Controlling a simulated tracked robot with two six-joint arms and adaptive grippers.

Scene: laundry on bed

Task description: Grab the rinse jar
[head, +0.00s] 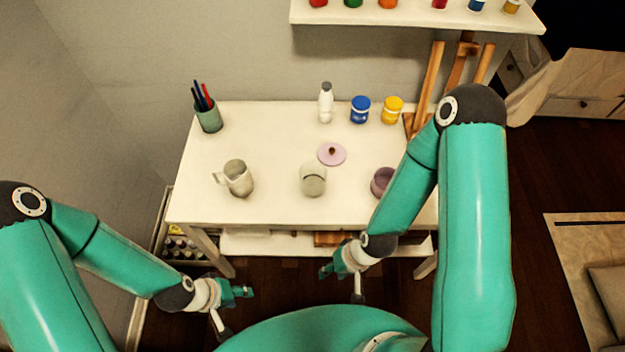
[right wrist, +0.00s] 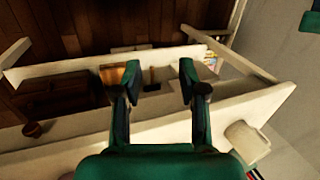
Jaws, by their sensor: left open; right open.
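A pale translucent jar (head: 313,180), which I take as the rinse jar, stands upright on the white table (head: 270,205), near the middle of its front part. A grey metal pitcher (head: 237,178) with a handle stands to its left. My right gripper (head: 328,268) is open and empty, in front of the table's front edge, nearer to me than the jar. Its two fingers (right wrist: 160,80) are apart in the right wrist view, where I cannot make out the jar. My left gripper (head: 247,291) is open and empty, lower left, off the table.
A pen cup (head: 209,118), white bottle (head: 325,104), blue jar (head: 360,110) and yellow jar (head: 392,110) line the back. A lower shelf (head: 265,243) is under the table.

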